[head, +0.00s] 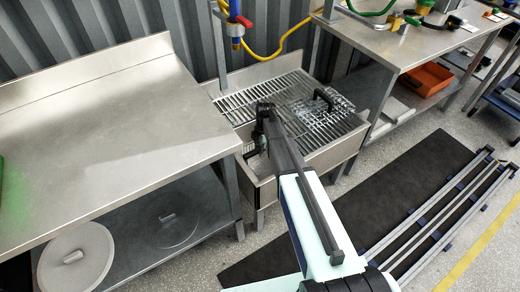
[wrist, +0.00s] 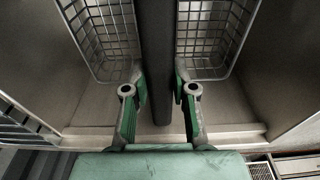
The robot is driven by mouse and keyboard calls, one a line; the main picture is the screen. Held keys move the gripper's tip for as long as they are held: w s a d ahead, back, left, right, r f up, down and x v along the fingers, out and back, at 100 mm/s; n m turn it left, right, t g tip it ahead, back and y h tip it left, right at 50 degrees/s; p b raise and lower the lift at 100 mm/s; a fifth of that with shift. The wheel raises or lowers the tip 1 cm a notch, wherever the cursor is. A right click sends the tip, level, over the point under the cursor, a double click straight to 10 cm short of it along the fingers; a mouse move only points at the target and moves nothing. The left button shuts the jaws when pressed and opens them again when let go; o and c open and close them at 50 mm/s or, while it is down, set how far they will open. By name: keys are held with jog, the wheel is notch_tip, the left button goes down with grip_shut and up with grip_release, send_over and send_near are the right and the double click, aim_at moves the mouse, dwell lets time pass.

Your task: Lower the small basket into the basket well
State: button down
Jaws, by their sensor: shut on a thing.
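My gripper (head: 254,148) is at the front-left of the steel washer basin, partly hidden by my arm. In the wrist view, my gripper (wrist: 160,92) is shut on the dark bar handle (wrist: 158,40) of a small wire basket (wrist: 108,28). The basket's mesh shows on both sides of the handle. Bare steel walls of the basket well (wrist: 257,88) surround it, with a gap between the basket and the near rim. I cannot tell how deep the basket hangs or whether it touches the bottom. In the head view the held basket is mostly hidden.
Another wire basket with a black handle (head: 324,99) rests on the basin's slatted grate (head: 262,97). A steel table (head: 110,120) stands close on the left, and a workbench (head: 400,45) on the right. A blue spray fitting (head: 235,28) hangs above the back of the basin.

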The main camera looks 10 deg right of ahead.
jog(key=shift+f+b, duration=0.55)
jog(key=shift+f, duration=1)
jog(key=shift+c, duration=1.5)
grip_release()
jog(key=shift+w+d+r+p, duration=0.15)
jog(key=shift+r+p, duration=0.6)
jog(key=shift+r, duration=0.75)
jog(key=shift+d+r+p, duration=0.2)
jog(key=shift+r+p, duration=0.5)
jog(key=shift+r, duration=0.8)
jog(key=shift+w+d+r+p, duration=0.15)
jog(key=shift+r+p, duration=0.6)
jog(key=shift+r, duration=0.75)
jog(key=shift+s, duration=0.1)
